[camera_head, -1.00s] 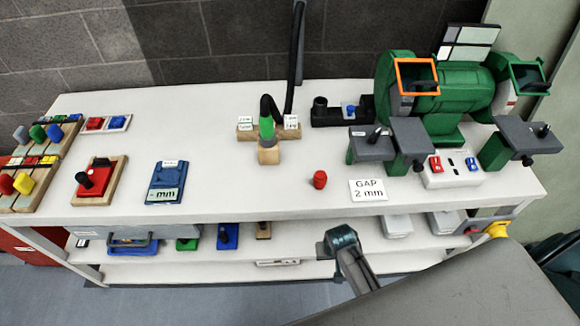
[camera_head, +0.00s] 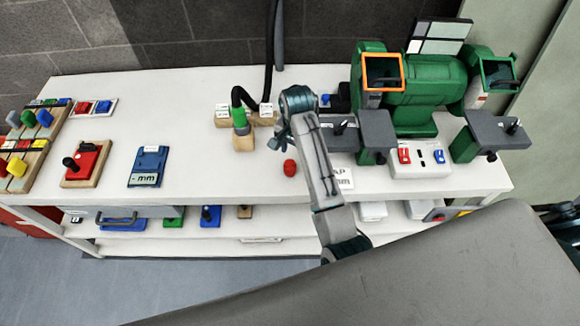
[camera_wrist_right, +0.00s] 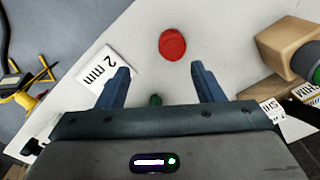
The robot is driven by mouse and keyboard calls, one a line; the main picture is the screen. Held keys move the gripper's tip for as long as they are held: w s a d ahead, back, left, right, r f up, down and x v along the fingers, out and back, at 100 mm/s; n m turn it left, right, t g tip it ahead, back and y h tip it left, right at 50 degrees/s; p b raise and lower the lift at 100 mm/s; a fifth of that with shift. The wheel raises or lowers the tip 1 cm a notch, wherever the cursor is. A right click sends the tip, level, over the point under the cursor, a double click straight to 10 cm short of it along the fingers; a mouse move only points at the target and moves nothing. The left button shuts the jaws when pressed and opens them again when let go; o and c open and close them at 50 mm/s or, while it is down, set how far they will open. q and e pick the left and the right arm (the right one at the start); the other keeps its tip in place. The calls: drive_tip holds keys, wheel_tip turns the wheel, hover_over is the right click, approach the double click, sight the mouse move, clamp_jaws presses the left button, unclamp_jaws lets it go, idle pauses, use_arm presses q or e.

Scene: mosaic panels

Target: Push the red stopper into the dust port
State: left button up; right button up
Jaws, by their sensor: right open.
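The red stopper (camera_head: 290,168) stands on the white bench top, and it also shows in the right wrist view (camera_wrist_right: 172,44). My right gripper (camera_head: 279,141) is above the bench just behind the stopper in the head view. In the right wrist view its two fingers (camera_wrist_right: 162,80) are apart and empty, with the stopper ahead of them and not between them. I cannot make out for certain which opening is the dust port. A dark holder with a blue piece (camera_head: 326,99) is partly hidden behind my right arm. My left gripper is not in view.
A green bench grinder (camera_head: 415,85) with grey rests fills the right. A wooden block (camera_head: 243,141) with a green-ended hose (camera_head: 240,119) stands left of my gripper. The bench between the hose and blue gauge (camera_head: 148,165) is clear.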

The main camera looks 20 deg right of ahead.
sight(290, 163)
drive_tip(key=shift+w+a+r, duration=0.25)
drive_tip(key=shift+w+a, duration=0.1)
drive_tip(key=shift+w, duration=0.15)
drive_tip(key=shift+w+a+f, duration=0.1)
drive_tip(key=shift+w+f, duration=0.05)
drive_tip(key=shift+f, duration=0.05)
wheel_tip(290, 163, down, 4)
drive_tip(key=shift+f+p, duration=0.25)
drive_tip(key=shift+p, duration=0.4)
drive_tip(key=shift+f+p, duration=0.4)
drive_tip(key=shift+f, duration=0.15)
drive_tip(key=f+p, duration=0.1)
drive_tip(key=f, duration=0.2)
drive_tip(key=shift+a+f, duration=0.2)
drive_tip(key=shift+f, duration=0.55)
drive_tip(key=c, duration=1.1)
